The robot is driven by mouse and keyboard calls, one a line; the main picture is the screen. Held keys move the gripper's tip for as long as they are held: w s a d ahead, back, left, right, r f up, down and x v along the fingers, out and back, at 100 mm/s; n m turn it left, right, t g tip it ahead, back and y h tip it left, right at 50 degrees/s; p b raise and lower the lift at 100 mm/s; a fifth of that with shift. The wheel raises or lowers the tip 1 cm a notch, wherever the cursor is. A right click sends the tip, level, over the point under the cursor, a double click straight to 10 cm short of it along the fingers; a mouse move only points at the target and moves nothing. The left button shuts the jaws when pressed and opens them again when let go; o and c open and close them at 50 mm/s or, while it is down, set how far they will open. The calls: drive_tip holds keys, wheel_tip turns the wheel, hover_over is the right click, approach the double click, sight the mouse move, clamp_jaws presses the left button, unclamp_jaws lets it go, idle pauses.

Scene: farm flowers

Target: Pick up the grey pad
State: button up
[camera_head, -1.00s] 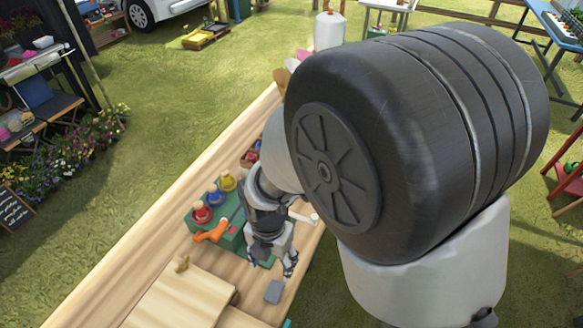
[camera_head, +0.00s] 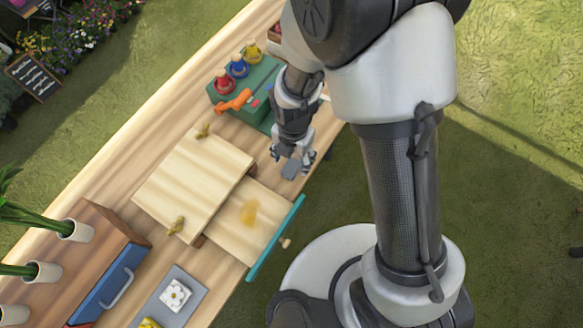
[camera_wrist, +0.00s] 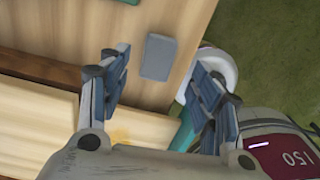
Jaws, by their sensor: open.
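The grey pad (camera_head: 291,169) is a small flat rectangle lying on the wooden table near its right edge, just beyond the corner of a light wooden box. In the wrist view the pad (camera_wrist: 158,57) lies flat, past and between the two fingertips. My gripper (camera_head: 290,152) is above the table right by the pad and partly overlaps it in the head view. In the wrist view my gripper (camera_wrist: 160,75) is open, with nothing between its fingers. I cannot tell its exact height above the pad.
A wooden box (camera_head: 193,178) with an open drawer and teal front (camera_head: 275,238) stands close by. A green block (camera_head: 245,93) with red, blue and yellow knobs and an orange handle (camera_head: 233,101) is behind. A grey tray (camera_head: 183,312) with a white flower tile lies nearer.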

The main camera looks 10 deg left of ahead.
sight(291, 167)
drive_tip(key=f+b, duration=0.1)
drive_tip(key=f, duration=0.1)
drive_tip(key=f+b, duration=0.1)
drive_tip(key=f, duration=0.2)
drive_tip(key=shift+s+a+f, duration=0.1)
drive_tip(key=shift+a, duration=0.1)
drive_tip(key=shift+c, duration=0.4)
drive_tip(key=c, duration=0.9)
drive_tip(key=shift+r, duration=0.2)
wheel_tip(291, 167, up, 20)
drive_tip(key=p, duration=0.6)
drive_tip(key=shift+f, duration=0.1)
